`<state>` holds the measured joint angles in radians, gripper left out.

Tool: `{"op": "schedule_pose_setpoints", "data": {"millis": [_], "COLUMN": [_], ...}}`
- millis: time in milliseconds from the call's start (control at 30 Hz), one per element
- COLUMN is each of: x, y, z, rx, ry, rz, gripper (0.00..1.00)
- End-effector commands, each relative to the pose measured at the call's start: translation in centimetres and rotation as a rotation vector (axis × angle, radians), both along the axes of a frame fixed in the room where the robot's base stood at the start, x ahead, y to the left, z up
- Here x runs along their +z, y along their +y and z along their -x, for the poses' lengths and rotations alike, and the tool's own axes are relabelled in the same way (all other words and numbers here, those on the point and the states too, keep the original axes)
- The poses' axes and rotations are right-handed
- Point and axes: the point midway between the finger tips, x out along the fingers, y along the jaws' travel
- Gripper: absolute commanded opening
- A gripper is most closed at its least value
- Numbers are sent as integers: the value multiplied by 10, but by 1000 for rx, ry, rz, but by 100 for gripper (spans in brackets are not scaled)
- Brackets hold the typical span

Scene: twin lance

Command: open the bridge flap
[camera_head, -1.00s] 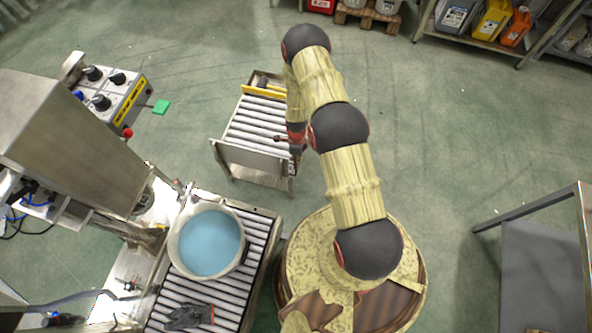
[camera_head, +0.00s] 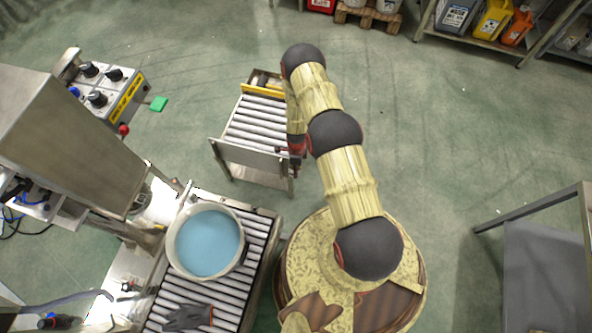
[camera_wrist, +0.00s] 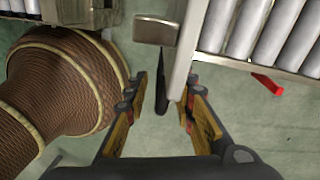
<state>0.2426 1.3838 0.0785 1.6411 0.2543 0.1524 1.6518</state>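The bridge flap appears to be the grey metal plate (camera_head: 250,157) across the near end of the small roller conveyor; it looks raised. In the wrist view a narrow light metal edge (camera_wrist: 184,55), probably this plate seen edge-on, runs down toward my fingers, with a dark slim piece (camera_wrist: 163,85) beside it and a small metal block (camera_wrist: 155,28) above. My gripper (camera_wrist: 165,100) is open, its fingertips on either side of the dark piece and the lower end of the edge; contact is unclear. In the head view my gripper (camera_head: 294,158) is at the plate's right end, partly hidden.
A second roller conveyor (camera_head: 190,290) at lower left carries a pot of blue liquid (camera_head: 208,242) and a dark glove (camera_head: 188,317). A gap separates the conveyors. A control box (camera_head: 108,88) stands at left. The floor at right is mostly clear up to a grey table (camera_head: 545,270).

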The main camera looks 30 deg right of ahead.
Motion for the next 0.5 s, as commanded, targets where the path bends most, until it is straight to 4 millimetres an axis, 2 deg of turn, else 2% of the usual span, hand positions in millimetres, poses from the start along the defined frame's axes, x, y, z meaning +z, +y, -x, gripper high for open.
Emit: {"op": "schedule_pose_setpoints", "data": {"millis": [400, 500], "x": [0, 0], "y": [0, 0], "z": [0, 0], "rx": [0, 0], "ry": [1, 0], "rz": [-1, 0], "gripper": [0, 0]}}
